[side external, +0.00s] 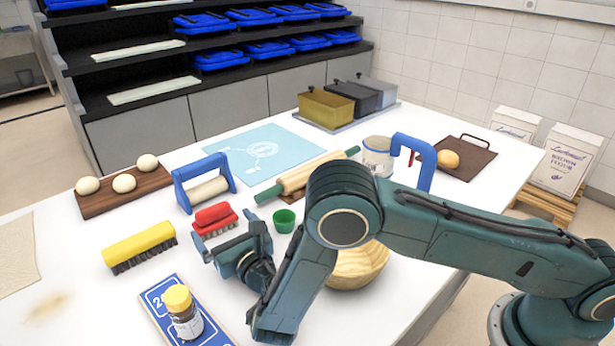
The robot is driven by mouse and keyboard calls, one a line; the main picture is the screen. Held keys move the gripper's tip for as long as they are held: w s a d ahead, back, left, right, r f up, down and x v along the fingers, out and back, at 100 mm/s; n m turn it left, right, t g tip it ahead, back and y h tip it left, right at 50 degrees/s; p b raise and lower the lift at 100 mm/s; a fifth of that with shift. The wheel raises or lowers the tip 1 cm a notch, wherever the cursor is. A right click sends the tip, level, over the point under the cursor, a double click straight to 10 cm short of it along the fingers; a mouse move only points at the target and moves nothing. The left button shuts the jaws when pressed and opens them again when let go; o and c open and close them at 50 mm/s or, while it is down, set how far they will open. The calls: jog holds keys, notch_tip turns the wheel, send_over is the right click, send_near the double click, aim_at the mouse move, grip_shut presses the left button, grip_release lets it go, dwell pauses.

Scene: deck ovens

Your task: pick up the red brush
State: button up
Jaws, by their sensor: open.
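The red brush (212,214) stands bristles down on the white table, near the middle in the side external view. I cannot tell whether a finger touches the brush.
A yellow brush (139,246) lies to the left, a blue-framed roller (204,183) behind and a green cup (284,220) to the right. A jar (183,311) on a blue board is in front. A wooden bowl (358,267) is partly hidden by my arm.

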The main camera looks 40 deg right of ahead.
aim_at(216, 216)
jog(key=shift+w+d, duration=0.15)
jog(key=shift+w, duration=1.4)
jog(key=shift+w+d, duration=0.15)
jog(key=shift+w, duration=1.4)
jog(key=c, duration=1.1)
